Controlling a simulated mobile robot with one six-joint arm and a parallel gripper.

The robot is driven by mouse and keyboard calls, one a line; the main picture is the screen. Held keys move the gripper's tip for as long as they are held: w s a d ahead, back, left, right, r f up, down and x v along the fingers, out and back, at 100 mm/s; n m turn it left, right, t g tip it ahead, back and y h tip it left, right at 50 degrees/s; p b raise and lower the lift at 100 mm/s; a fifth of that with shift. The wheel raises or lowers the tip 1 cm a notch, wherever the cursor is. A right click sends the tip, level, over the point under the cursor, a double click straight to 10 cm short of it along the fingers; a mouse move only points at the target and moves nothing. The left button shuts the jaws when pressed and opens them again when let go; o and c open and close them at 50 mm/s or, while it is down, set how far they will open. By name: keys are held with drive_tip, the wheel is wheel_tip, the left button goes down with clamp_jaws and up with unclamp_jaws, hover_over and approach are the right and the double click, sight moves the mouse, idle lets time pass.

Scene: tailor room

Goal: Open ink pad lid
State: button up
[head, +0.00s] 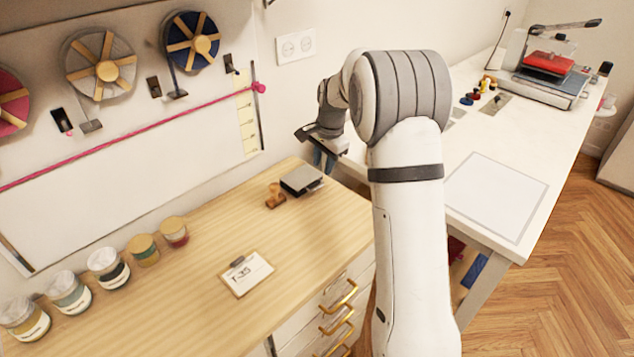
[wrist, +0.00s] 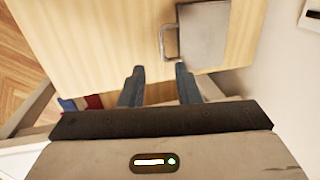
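The ink pad (head: 302,180) is a flat, dark grey square box near the back right corner of the wooden cabinet top. It looks closed. In the wrist view the ink pad (wrist: 205,35) is at the top, right of centre, with a thin metal loop on its left side. My gripper (wrist: 160,69) is open with nothing between its blue-grey fingers. In the head view my gripper (head: 324,158) is just beyond the pad, partly hidden by my arm.
A wooden stamp (head: 275,196) stands close left of the pad. A clipboard (head: 246,273) and several jars (head: 108,266) are farther left on the cabinet top (head: 200,283). A white table (head: 500,135) stands to the right.

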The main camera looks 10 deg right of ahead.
sight(318, 187)
drive_tip(key=f, duration=0.2)
drive_tip(key=w+f, duration=0.1)
drive_tip(key=f, duration=0.2)
drive_tip(key=f+p, duration=0.1)
drive_tip(key=f, duration=0.2)
drive_tip(key=shift+w+a, duration=0.2)
drive_tip(key=shift+a, duration=0.15)
clamp_jaws()
